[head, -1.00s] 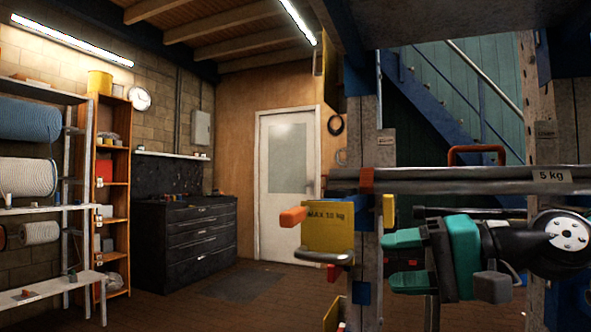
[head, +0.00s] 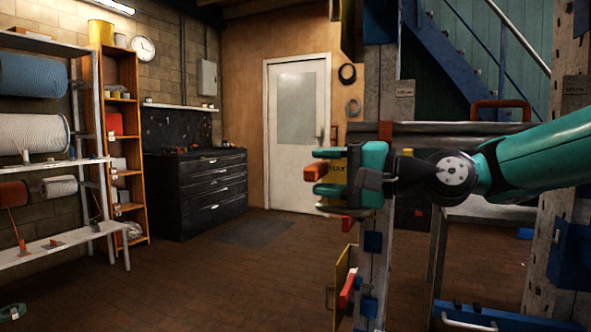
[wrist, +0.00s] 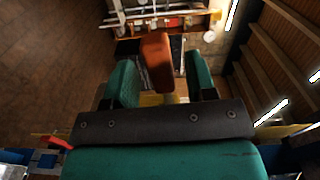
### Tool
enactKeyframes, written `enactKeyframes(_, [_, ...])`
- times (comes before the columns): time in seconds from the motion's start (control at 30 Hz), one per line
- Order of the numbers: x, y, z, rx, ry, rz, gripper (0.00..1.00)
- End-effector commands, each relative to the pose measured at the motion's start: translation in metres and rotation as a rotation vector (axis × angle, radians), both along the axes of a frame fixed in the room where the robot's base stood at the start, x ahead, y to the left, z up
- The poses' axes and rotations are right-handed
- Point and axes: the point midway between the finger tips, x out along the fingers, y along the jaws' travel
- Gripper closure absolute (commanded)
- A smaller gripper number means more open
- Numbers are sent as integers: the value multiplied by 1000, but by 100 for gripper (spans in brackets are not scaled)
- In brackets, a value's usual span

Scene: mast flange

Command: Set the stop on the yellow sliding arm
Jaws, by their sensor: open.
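A yellow plate with the letters "MAX" (head: 338,174) is on the wooden post, mostly hidden behind my gripper. An orange lug (head: 315,172) sticks out to its left. My gripper (head: 328,171) is open, with one teal finger above the lug and one below it. In the wrist view the orange lug (wrist: 156,58) stands between the two teal fingers of my gripper (wrist: 162,82), with a gap on its right side and a narrower one on its left. A bit of yellow (wrist: 152,100) shows behind it. I cannot tell whether a finger touches the lug.
A second yellow plate (head: 342,270) with a red lever (head: 347,291) is lower on the post (head: 382,240). A grey horizontal bar (head: 450,128) runs behind my arm. Shelves (head: 40,160) and a dark drawer cabinet (head: 195,195) stand left. The floor between is free.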

Motion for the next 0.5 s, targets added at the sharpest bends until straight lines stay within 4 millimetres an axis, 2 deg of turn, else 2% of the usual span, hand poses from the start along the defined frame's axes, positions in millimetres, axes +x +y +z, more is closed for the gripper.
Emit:
enactKeyframes(0.47, [5,6,0,-1,-1,-16,49])
enactKeyframes(0.5, [5,6,0,-1,-1,-16,54])
